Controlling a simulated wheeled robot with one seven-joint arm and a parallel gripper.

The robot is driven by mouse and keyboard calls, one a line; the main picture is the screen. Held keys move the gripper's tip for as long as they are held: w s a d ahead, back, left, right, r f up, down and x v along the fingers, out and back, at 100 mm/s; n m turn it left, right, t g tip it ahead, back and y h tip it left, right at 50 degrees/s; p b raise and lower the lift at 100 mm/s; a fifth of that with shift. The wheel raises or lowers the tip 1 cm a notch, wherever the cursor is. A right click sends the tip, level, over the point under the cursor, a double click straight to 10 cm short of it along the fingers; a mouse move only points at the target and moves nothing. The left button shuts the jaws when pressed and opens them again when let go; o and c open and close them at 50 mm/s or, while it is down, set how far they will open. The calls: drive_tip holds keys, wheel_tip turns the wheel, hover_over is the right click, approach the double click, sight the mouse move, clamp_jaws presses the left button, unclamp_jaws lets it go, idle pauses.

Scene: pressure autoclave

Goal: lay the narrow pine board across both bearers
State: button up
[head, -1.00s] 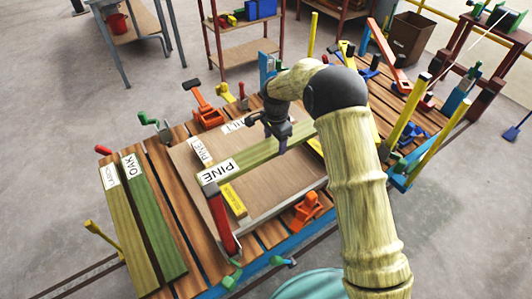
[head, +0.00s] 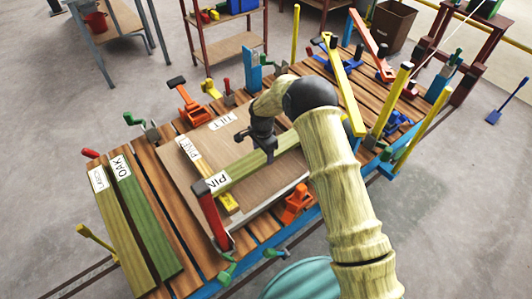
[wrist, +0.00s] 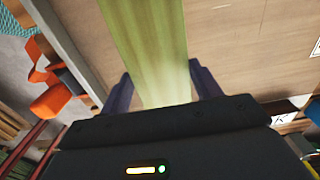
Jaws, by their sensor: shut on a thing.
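The narrow pine board (head: 245,166) is pale green with a white PINE label at its left end. My gripper (head: 268,150) is shut on it to the right of the label; the wrist view shows the board (wrist: 145,50) between the two dark fingers (wrist: 160,88). The left yellow bearer (head: 229,200) lies on the wooden panel, and the board's labelled end is over it. I cannot tell whether they touch. The other bearer is hidden behind my arm, as is the board's right end.
A red-handled clamp (head: 210,218) stands close to the board's left end. An orange clamp (head: 297,204) is at the panel's (head: 262,207) front edge. The oak board (head: 145,215) and another board (head: 118,225) lie at left. Yellow posts (head: 392,98) rise at right.

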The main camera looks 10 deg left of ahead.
sight(263, 154)
drive_tip(key=shift+f, duration=0.4)
drive_tip(key=shift+f, duration=0.15)
drive_tip(key=o, duration=1.4)
drive_tip(key=shift+c, duration=0.2)
wheel_tip(263, 154, up, 12)
drive_tip(key=b, duration=0.1)
drive_tip(key=shift+b, duration=0.3)
